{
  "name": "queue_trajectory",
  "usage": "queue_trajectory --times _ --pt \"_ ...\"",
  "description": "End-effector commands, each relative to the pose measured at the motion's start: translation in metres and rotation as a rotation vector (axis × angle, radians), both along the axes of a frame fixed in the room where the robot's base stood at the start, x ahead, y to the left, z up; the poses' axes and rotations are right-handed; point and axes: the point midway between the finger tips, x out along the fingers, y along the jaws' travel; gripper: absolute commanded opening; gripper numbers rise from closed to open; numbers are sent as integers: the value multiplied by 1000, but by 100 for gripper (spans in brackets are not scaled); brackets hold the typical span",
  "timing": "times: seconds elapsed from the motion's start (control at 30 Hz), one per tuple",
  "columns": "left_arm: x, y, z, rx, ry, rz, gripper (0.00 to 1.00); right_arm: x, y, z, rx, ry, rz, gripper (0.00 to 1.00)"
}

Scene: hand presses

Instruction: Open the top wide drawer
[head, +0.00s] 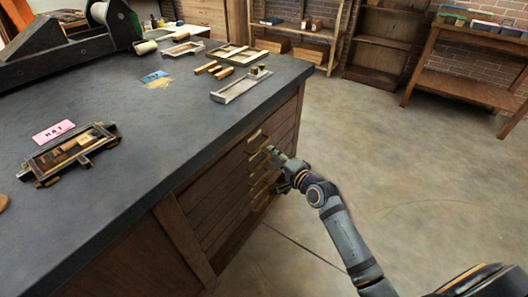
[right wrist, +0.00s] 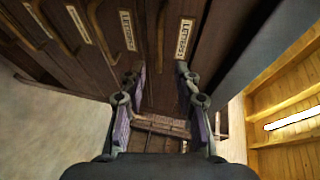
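The top wide drawer (head: 280,128) is the uppermost in a stack of wooden drawers under the dark countertop, and it looks closed. It has a brass handle (head: 254,135). In the right wrist view the drawer fronts are turned sideways, with the top one nearest the countertop. A brass handle (right wrist: 160,38) shows ahead, between the two fingertips. My right gripper (head: 274,156) is at the drawer fronts, close to the upper handles. In the wrist view its fingers (right wrist: 160,70) are apart, with nothing clearly held. Whether a finger touches the handle is unclear. My left gripper is out of view.
The countertop (head: 190,115) carries a type tray (head: 72,152), a pink card (head: 54,132), a metal galley (head: 241,84) and a press at the back left. Open floor (head: 390,180) lies right of the drawers. A wooden shelf table (head: 470,60) stands at the far right.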

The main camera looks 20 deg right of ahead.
Motion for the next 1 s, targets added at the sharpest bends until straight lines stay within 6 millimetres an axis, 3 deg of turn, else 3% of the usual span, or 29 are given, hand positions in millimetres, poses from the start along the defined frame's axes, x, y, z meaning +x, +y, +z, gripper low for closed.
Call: queue_trajectory --times 0.1,0.3,0.67,0.9,1.0 --pt "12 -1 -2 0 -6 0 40 26 7 -7 3 -1 0 32" --pt "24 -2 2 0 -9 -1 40 55 15 -13 -1 0 0 32" --pt "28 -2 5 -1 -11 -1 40 63 17 -13 -2 0 0 32" --pt "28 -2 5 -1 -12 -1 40 63 17 -13 -2 0 0 2" --pt "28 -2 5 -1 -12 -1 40 63 17 -13 -2 0 0 0"
